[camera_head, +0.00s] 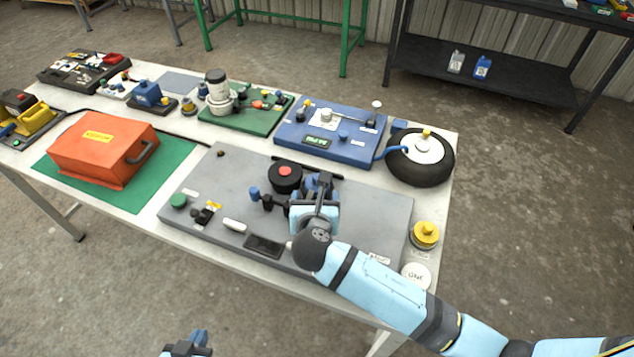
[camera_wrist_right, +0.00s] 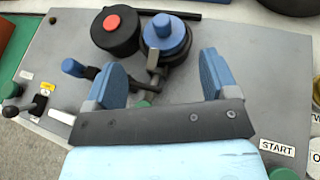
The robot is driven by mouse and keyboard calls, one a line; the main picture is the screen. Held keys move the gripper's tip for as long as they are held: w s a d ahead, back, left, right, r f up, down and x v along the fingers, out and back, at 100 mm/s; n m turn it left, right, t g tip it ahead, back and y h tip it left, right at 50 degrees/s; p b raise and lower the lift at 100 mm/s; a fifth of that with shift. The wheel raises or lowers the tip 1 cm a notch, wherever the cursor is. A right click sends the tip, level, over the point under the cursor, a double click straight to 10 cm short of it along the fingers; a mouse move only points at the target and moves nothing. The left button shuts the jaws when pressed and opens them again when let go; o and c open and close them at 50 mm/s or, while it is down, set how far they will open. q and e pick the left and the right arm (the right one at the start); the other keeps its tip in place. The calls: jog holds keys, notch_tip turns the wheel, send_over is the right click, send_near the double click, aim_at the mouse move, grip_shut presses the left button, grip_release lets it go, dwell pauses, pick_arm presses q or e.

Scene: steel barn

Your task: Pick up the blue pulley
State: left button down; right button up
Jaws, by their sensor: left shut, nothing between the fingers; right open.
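The blue pulley (camera_wrist_right: 167,38) sits on a dark round base on the grey panel (camera_wrist_right: 60,35), beside a black drum with a red centre (camera_wrist_right: 112,30). In the head view my right gripper and wrist mostly hide the pulley. My right gripper (camera_head: 318,187) is over the panel; in the wrist view its open blue fingers (camera_wrist_right: 158,68) are spread apart on the near side of the pulley, with nothing held. My left gripper (camera_head: 190,346) is at the bottom edge of the head view, shut and empty, off the table.
A blue-knobbed lever (camera_wrist_right: 74,67) and its black arm lie left of the pulley. A yellow knob (camera_head: 425,234) and a black wheel (camera_head: 420,165) stand at the right. An orange box (camera_head: 103,148) is at the left. A blue panel (camera_head: 330,137) lies behind.

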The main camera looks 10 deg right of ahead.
aim_at(310, 182)
jog(key=x, duration=0.8)
jog(key=shift+w+d+f, duration=0.2)
jog(key=shift+w+f, duration=0.05)
jog(key=shift+f, duration=0.05)
jog(key=c, duration=0.8)
jog(key=shift+o, duration=0.2)
jog(key=shift+r, duration=0.1)
